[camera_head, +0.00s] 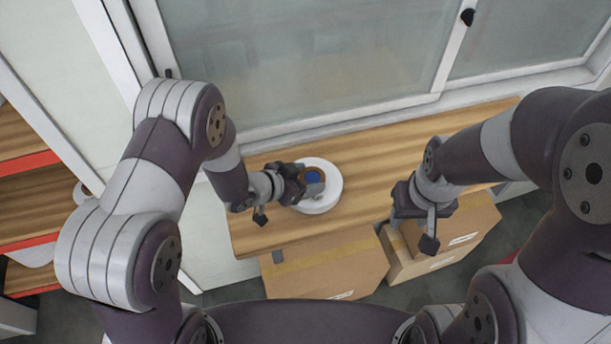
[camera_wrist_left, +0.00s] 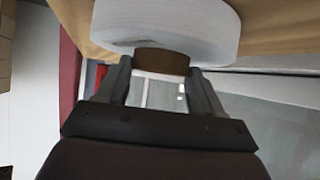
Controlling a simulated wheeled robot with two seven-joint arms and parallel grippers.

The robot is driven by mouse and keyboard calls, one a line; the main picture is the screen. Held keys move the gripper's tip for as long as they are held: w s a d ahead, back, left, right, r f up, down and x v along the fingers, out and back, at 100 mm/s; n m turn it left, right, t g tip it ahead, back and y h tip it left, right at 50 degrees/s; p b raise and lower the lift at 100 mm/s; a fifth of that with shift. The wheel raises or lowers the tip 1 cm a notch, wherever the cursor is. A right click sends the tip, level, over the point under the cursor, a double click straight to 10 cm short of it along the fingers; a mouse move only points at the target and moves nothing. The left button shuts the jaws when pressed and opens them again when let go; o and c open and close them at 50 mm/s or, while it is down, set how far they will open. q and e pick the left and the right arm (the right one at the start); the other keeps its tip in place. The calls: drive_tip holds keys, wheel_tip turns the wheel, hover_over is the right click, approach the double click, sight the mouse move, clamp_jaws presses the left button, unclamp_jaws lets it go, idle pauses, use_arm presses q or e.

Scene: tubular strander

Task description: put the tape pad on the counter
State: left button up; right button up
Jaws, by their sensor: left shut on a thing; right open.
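My left gripper (camera_head: 303,185) is shut on the tape pad. In the left wrist view the fingers (camera_wrist_left: 160,68) close on the pad's brown core (camera_wrist_left: 162,62), and its white body (camera_wrist_left: 165,20) lies just beyond them. I cannot tell whether the pad touches the counter. My right gripper (camera_head: 412,226) is open and empty near the counter's front edge, above the boxes.
Cardboard boxes (camera_head: 330,265) (camera_head: 450,240) stand on the floor in front of the counter. A window (camera_head: 300,60) is behind it. Shelves with red edges (camera_head: 30,200) stand at the left. The counter's middle and right are clear.

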use_arm(q)
drive_tip(key=o, duration=0.8)
drive_tip(key=shift+f, duration=0.15)
drive_tip(key=o, duration=0.4)
drive_tip(key=shift+s, duration=0.15)
